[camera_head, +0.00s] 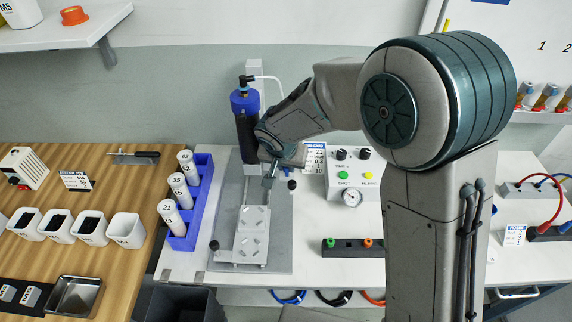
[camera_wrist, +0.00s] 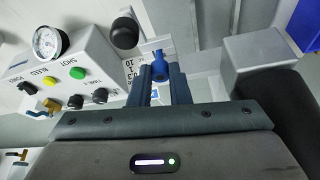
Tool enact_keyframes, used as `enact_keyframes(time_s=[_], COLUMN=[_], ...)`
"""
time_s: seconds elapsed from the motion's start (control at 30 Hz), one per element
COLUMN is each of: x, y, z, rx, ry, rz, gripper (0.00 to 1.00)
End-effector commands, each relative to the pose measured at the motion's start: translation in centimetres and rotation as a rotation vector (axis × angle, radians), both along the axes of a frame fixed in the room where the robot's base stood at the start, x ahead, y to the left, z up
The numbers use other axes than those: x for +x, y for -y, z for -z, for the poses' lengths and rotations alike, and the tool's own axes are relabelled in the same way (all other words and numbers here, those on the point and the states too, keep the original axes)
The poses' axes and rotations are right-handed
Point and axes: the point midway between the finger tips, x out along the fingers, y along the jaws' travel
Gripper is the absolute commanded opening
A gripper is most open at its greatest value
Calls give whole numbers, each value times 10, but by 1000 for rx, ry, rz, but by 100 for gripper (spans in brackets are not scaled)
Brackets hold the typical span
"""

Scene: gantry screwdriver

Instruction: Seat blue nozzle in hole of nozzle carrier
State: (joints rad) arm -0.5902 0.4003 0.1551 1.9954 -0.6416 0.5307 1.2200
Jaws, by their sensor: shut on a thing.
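My gripper (camera_wrist: 164,82) is shut on the blue nozzle (camera_wrist: 159,70), which shows between the two fingertips in the wrist view. In the head view, my gripper (camera_head: 270,178) hangs over the rear of the gantry's grey base plate, close to the black barrel with a blue cap (camera_head: 244,103). The nozzle is too small to make out there. A dark bar with a green and an orange piece (camera_head: 350,248), which looks like the nozzle carrier, lies on the white bench to the right, apart from my gripper. I cannot make out its empty hole.
A control box with a gauge (camera_head: 354,180) stands right of the gantry. A blue rack (camera_head: 204,165) with white bottles stands left of it. A light plate with slots (camera_head: 252,235) sits on the gantry base. Bare white bench surrounds the dark bar.

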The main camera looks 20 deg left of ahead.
Motion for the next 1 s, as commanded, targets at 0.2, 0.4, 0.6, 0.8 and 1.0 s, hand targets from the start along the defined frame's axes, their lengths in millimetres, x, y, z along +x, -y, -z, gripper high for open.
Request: enact_keyframes(time_s=[0.2, 0.4, 0.6, 0.8, 1.0], x=[0, 0, 0, 0, 0], y=[0, 0, 0, 0, 0], z=[7, 12, 17, 16, 15], rx=[0, 0, 0, 0, 0], ry=[1, 1, 1, 0, 0], rz=[0, 0, 0, 0, 0], gripper=[0, 0, 0, 42, 42])
